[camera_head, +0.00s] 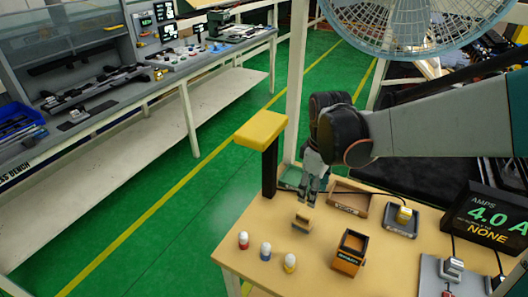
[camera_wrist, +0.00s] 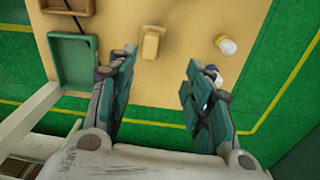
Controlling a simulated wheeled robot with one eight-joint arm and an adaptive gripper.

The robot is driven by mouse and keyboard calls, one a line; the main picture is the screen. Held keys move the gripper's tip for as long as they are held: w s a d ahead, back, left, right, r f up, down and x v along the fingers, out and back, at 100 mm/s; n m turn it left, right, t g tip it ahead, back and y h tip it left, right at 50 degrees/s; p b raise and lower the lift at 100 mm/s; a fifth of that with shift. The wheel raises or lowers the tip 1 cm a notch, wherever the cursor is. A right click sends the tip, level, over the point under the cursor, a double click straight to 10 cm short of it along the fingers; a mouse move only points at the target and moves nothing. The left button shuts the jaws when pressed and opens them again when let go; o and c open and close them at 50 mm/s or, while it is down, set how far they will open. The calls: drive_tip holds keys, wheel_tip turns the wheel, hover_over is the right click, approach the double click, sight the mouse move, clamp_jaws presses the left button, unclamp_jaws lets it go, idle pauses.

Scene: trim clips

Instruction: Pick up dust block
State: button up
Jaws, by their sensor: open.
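The dust block (camera_head: 303,219), a small light-tan block, sits on the tan worktable (camera_head: 222,248) near its left part. It also shows in the wrist view (camera_wrist: 152,43), just beyond my fingertips, with a paler strip along one side. My gripper (camera_head: 309,192) points down above and slightly behind the block in the head view. In the wrist view my gripper (camera_wrist: 158,72) has two teal fingers spread wide with nothing between them. The block appears to stand clear of both fingers.
An orange-black box (camera_head: 350,252) is at right. A yellow-topped post (camera_head: 262,132) rises left of my gripper. Behind are a wooden tray (camera_head: 349,199) and a green tray (camera_wrist: 75,61).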

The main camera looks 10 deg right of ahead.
sight(305, 213)
drive_tip(key=shift+n+g, duration=0.3)
drive_tip(key=f, duration=0.3)
drive_tip(key=w+f+b, duration=0.1)
drive_tip(key=f, duration=0.2)
drive_tip(key=w+f+b, duration=0.1)
drive_tip(key=f, duration=0.2)
drive_tip(key=shift+f, duration=0.35)
drive_tip(key=f+b, duration=0.1)
drive_tip(key=f, duration=0.1)
drive_tip(key=w+f+b, duration=0.1)
drive_tip(key=f, duration=0.1)
drive_tip(key=shift+f, duration=0.25)
drive_tip(key=shift+s+f+b, duration=0.1)
drive_tip(key=shift+f+b, duration=0.25)
drive_tip(key=shift+f, duration=0.05)
drive_tip(key=shift+c, duration=0.3)
clamp_jaws()
